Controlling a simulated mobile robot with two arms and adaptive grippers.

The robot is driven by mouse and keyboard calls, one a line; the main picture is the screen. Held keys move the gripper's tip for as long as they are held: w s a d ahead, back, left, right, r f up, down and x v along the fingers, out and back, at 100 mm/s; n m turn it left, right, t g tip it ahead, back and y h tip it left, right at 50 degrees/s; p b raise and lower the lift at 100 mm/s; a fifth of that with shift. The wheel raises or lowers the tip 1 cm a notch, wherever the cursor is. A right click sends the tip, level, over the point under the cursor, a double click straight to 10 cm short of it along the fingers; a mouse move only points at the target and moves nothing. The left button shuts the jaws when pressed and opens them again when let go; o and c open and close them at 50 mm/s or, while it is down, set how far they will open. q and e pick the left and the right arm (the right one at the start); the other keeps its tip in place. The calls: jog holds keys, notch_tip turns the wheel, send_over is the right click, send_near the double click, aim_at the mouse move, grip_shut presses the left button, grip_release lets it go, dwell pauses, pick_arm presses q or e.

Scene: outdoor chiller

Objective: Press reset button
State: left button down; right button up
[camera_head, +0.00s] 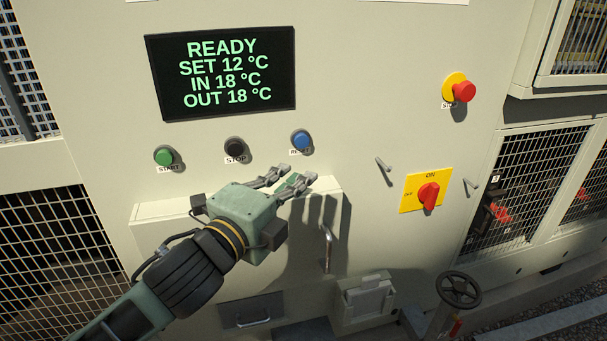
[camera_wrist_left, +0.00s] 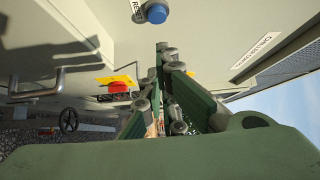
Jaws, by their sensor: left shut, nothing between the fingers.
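The blue reset button (camera_head: 301,140) is on the panel, at the right end of a row of three, with a partly covered label below it. It also shows at the top of the left wrist view (camera_wrist_left: 157,13). My left gripper (camera_head: 298,174) is shut and empty, a little below the blue button and apart from it in the head view. In the left wrist view the fingers (camera_wrist_left: 166,50) point up toward the button, with a gap between. My right gripper is not in view.
Left of the blue button are a black stop button (camera_head: 235,148) and a green start button (camera_head: 165,157). A display (camera_head: 224,72) above reads READY. A red emergency button (camera_head: 463,91), a red rotary switch (camera_head: 428,196) and a metal handle (camera_head: 327,248) project from the panel.

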pick_arm(q)
jog(key=shift+v, duration=1.1)
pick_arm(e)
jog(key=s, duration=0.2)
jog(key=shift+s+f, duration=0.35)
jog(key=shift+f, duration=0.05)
pick_arm(q)
jog(key=shift+d+r, duration=0.1)
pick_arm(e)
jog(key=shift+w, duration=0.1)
